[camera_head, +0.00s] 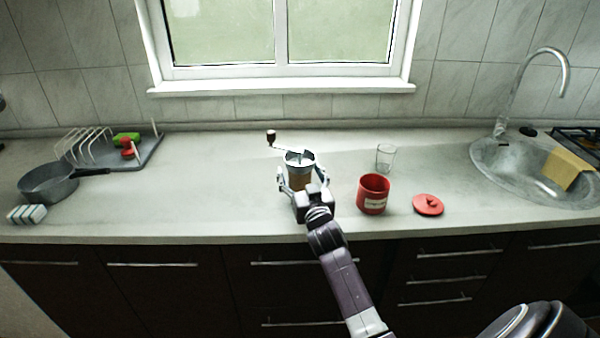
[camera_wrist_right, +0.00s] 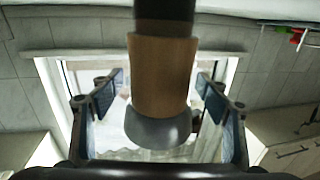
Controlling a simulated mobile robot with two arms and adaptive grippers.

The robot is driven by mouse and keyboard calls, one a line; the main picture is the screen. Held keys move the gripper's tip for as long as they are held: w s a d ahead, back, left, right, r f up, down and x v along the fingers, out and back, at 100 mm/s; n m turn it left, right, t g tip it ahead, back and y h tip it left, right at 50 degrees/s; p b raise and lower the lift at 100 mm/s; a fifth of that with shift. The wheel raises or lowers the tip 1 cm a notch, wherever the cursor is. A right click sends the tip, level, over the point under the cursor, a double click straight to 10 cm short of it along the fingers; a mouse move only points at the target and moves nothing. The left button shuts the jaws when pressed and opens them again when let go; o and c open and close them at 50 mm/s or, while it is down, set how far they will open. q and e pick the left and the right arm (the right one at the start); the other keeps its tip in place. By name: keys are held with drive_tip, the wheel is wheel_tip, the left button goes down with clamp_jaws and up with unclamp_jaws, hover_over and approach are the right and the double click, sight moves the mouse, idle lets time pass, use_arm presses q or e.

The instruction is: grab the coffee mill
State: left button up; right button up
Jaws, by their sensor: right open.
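The coffee mill (camera_head: 300,172) stands on the counter below the window, with a brown body, a metal top and a crank ending in a dark knob. My right gripper (camera_head: 299,184) reaches it from the front, with its open fingers on either side of the body. In the right wrist view the mill (camera_wrist_right: 163,80) appears between the two spread fingers of the gripper (camera_wrist_right: 160,105), with a gap visible on each side. The front lower part of the mill is hidden by the gripper in the head view. My left gripper is not in view.
A red enamel pot (camera_head: 373,195) stands right of the mill, with a glass (camera_head: 386,158) behind it and a red lid (camera_head: 428,205) beside it. A pan (camera_head: 50,183) and a dish rack (camera_head: 90,147) are at the left. The sink (camera_head: 510,172) is at the right.

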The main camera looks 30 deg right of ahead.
drive_tip(key=c, duration=1.7)
drive_tip(key=shift+r, duration=0.1)
drive_tip(key=shift+c, duration=0.2)
drive_tip(key=shift+r, duration=0.15)
